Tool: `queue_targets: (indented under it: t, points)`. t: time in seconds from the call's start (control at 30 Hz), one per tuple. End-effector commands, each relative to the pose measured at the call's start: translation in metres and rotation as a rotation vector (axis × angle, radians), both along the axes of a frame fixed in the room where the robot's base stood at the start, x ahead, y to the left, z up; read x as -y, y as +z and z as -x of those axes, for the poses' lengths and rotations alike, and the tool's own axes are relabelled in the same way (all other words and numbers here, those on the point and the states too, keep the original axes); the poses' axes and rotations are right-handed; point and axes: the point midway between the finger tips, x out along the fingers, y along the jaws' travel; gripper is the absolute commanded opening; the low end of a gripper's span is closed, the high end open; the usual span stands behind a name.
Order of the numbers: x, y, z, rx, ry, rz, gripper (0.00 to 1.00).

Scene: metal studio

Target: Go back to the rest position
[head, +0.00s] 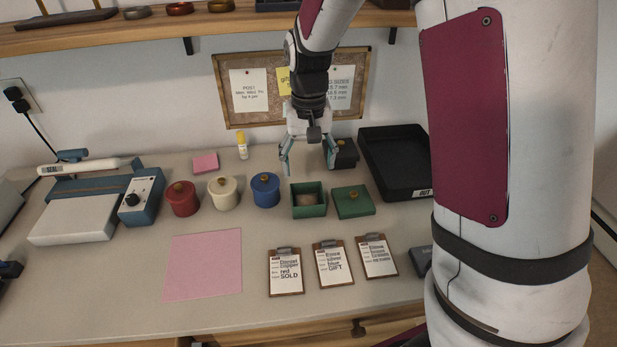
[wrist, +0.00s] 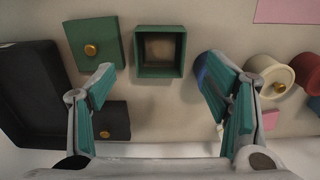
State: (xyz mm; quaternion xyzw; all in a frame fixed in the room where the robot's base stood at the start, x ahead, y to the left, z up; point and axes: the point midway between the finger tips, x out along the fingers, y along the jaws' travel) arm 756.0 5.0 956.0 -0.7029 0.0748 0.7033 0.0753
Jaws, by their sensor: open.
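My gripper (head: 308,158) is open and empty, raised over the back of the counter behind the open green box (head: 309,207). In the wrist view the spread fingers of my gripper (wrist: 160,105) have the green box (wrist: 160,71) ahead between them, apart from both. The inside of the box looks brownish; I cannot tell whether anything lies in it. Its green lid (head: 353,203) with a gold knob lies to the right. A black box (head: 346,152) with a gold knob is just right of my gripper, partly hidden by a finger.
Red (head: 182,199), cream (head: 223,193) and blue (head: 265,190) round boxes stand left of the green box. A black tray (head: 389,190) is at right. Three clipboards (head: 331,265) and a pink sheet (head: 204,264) lie in front. A shelf (head: 200,22) runs above.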

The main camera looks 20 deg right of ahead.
Motion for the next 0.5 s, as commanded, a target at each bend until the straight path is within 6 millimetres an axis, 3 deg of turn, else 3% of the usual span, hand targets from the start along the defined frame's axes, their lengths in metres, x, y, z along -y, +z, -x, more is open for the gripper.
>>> queue_targets:
  t: [0.2, 0.5]
  points:
    - [0.000, 0.021, 0.000, 0.001, 0.001, 0.000, 0.71]
    - [0.000, 0.023, 0.000, 0.000, 0.000, 0.000, 0.71]
